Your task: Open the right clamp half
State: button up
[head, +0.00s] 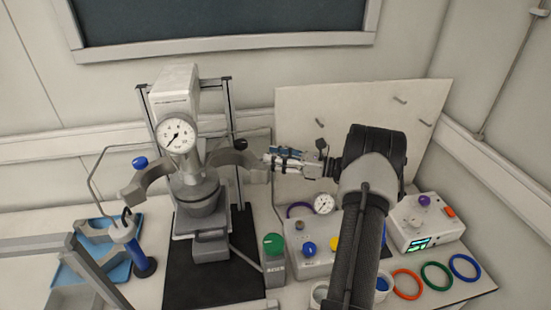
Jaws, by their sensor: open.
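The pressure reactor (198,195) stands upright in its frame, with a round pressure gauge (177,135) on its head. The right clamp half (236,160) is a grey curved piece to the right of the reactor, swung out from the vessel. The left clamp half (146,187) sticks out to the left of the vessel. My gripper (267,160) is at the outer right end of the right clamp half, with its fingers pointing left. It is open. I cannot tell whether the fingers touch the clamp half.
A control box (312,255) with coloured knobs stands below my arm. Coloured rings, including a green one (437,276), lie at the right. A white board (380,105) stands behind my gripper.

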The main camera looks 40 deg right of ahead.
jog(key=v, duration=1.2)
jog(key=shift+w+a, duration=0.1)
